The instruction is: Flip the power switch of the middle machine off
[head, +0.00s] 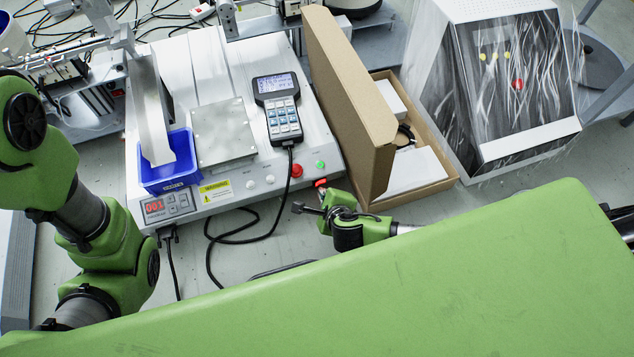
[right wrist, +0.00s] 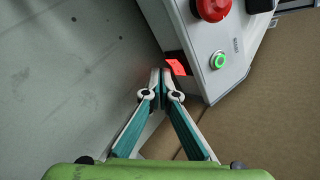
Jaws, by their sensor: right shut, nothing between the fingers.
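The middle machine (head: 225,75) is a silver box with a control pad on top. Its red power switch (head: 321,183) is at the right end of the front side, below the green button. In the right wrist view the switch (right wrist: 177,67) shows lit red. My right gripper (head: 302,207) is shut and empty, in front of the machine. In the right wrist view its closed fingertips (right wrist: 161,76) appear just left of the switch; I cannot tell whether they touch it. My left arm shows at the left, but its gripper is not in view.
A red emergency button (head: 296,170) and a green button (head: 320,164) sit on the front panel. An open cardboard box (head: 432,190) stands close to the right. A blue bin (head: 170,175) is on the machine's left. A black cable (head: 245,240) lies on the floor in front.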

